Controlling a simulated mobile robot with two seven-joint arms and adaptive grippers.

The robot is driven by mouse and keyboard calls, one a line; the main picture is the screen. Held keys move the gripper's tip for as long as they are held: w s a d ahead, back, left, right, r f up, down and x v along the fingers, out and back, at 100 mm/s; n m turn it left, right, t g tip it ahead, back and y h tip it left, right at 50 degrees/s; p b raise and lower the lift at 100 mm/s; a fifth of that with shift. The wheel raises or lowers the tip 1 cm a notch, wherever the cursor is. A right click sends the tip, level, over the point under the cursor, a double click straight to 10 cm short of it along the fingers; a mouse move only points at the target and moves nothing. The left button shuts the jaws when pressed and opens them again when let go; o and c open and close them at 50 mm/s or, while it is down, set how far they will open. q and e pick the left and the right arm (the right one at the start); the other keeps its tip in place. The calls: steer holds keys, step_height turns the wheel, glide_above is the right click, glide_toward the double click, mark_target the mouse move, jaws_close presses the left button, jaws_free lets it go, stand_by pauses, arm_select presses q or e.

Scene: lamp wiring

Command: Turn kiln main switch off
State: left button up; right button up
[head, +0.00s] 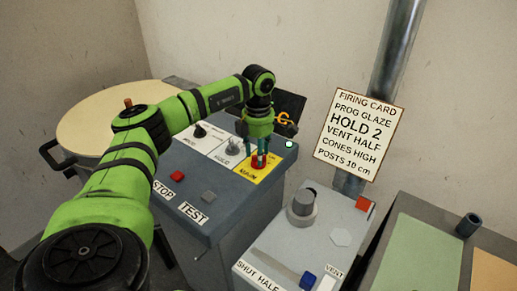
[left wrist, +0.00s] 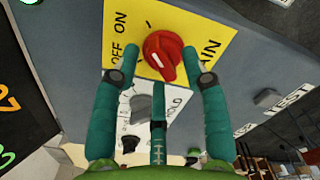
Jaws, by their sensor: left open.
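The kiln main switch is a red knob (left wrist: 163,54) on a yellow plate (left wrist: 205,25) lettered ON, OFF and partly hidden MAIN. A pale line on the knob points to the lower right in the left wrist view; I cannot tell which setting it marks. In the head view the yellow plate (head: 268,172) is at the console's right end, with the knob mostly behind my fingers. My left gripper (head: 257,158) is open above it, its teal fingers spread around the knob. Contact is not clear. My right gripper is not in view.
On the console are a black knob (head: 200,131), a grey knob (head: 234,147), a red STOP button (head: 177,176), a grey TEST button (head: 209,196) and a lit green lamp (head: 289,144). A vent panel (head: 290,236) stands to the right, below the firing card (head: 359,132).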

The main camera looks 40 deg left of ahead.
arm_select(q)
jaws_close()
steer(key=n+p, duration=0.1)
steer(key=n, duration=0.4)
steer(key=shift+s, duration=0.1)
steer(key=n, duration=0.3)
steer(key=shift+s+n+p, duration=0.1)
steer(key=shift+n+p, duration=0.2)
steer(key=shift+p, duration=0.05)
steer(key=n, duration=0.4)
steer(key=shift+n+p, duration=0.3)
steer(key=shift+p, duration=0.1)
steer(key=n, duration=0.4)
steer(key=shift+s+n+p, duration=0.1)
steer(key=shift+n+p, duration=0.2)
steer(key=shift+p, duration=0.1)
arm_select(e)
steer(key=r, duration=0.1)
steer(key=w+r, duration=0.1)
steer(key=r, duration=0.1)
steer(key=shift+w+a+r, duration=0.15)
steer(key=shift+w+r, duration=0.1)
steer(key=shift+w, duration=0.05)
